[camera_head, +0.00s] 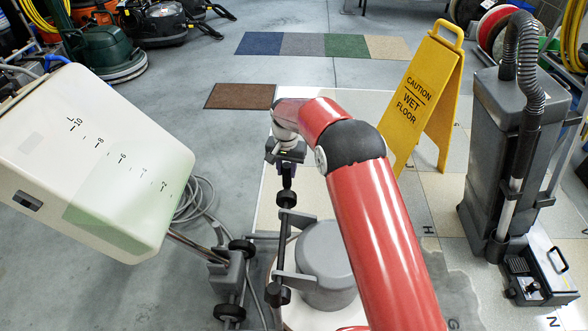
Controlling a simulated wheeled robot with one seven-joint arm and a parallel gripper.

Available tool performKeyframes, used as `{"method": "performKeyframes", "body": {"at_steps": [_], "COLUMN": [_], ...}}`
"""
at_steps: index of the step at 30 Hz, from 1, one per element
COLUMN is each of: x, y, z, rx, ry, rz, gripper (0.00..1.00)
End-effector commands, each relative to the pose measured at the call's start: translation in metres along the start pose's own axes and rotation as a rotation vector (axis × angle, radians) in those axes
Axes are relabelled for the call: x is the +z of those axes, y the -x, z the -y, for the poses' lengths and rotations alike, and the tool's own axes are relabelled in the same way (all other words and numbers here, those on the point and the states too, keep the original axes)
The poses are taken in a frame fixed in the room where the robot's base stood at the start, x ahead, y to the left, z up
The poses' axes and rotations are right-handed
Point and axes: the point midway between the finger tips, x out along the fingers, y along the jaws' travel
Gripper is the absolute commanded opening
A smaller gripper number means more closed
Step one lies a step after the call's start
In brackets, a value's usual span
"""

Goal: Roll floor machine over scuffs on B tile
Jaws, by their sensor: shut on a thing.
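The floor machine has a round grey motor housing (327,265) low in the middle. A white tank (95,160) with a litre scale and pale green liquid hangs at the left, above a grey wheeled bracket (229,272). My gripper (287,160), at the end of my red arm, is shut on a dark upright part of the machine with black knobs (288,199). The exact grip is partly hidden. The pale tile floor (300,195) lies under and around the machine. I read tile letters H, G and N; no B and no clear scuffs show. My arm covers part of the tiles.
A yellow wet-floor sign (428,90) and a grey upright vacuum (510,150) stand right. A brown mat (240,96) and a row of coloured mats (322,46) lie behind. A grey cable (195,200) loops beside the tank. Floor machines line the upper left.

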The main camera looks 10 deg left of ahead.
Motion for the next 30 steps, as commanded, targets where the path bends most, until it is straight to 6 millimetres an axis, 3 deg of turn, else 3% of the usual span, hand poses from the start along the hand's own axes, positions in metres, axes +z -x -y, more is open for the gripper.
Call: {"method": "performKeyframes", "body": {"at_steps": [2, 3, 7, 17, 30], "x": [-0.003, -0.003, -0.003, -0.003, -0.004], "y": [-0.001, -0.001, -0.001, 0.004, 0.069], "z": [-0.008, -0.009, -0.010, -0.008, -0.008], "rx": [0.011, 0.013, 0.014, 0.011, 0.012], "ry": [-0.006, -0.007, -0.008, -0.006, -0.008], "rz": [0.000, 0.000, 0.001, 0.000, -0.001], "gripper": [0.00, 0.30, 0.47, 0.49, 0.49]}}
